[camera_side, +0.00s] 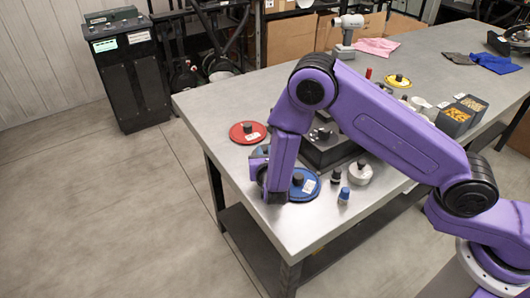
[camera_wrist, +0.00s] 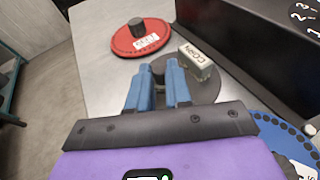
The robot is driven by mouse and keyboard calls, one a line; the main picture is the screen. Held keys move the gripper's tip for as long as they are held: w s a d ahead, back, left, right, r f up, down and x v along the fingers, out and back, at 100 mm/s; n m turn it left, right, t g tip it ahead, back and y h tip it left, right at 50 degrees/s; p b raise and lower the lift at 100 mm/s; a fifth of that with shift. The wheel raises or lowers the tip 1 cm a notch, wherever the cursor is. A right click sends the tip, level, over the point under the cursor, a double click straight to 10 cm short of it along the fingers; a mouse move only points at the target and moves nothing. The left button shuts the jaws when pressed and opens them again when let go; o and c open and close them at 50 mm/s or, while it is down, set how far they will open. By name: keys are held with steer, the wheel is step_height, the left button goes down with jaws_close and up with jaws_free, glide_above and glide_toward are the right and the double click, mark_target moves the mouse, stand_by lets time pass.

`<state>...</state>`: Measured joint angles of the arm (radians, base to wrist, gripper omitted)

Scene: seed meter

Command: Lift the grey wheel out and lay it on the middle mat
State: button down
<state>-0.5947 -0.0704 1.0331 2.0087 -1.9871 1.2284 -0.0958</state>
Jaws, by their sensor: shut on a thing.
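My gripper (camera_wrist: 159,68) has two blue fingers, closed on a dark knob between them. In the wrist view a dark grey disc, which I take as the grey wheel (camera_wrist: 207,90), lies under and right of the fingers. In the side view my gripper (camera_side: 263,151) is low by the table's left edge, between the red and blue wheels; my arm hides the grey wheel there. No separate middle mat can be told apart. I cannot tell if the wheel touches the surface beneath.
A red wheel (camera_side: 247,132) lies beyond my gripper, a blue wheel (camera_side: 305,184) on the near side. A dark box (camera_side: 328,150) stands close on the right. Small bottles (camera_side: 344,195) and a white round part (camera_side: 358,173) stand nearby. The table edge is close on the left.

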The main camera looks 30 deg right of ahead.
steer(key=shift+f, duration=0.25)
steer(key=c, duration=0.7)
jaws_free()
steer(key=shift+c, duration=0.2)
steer(key=shift+r, duration=3)
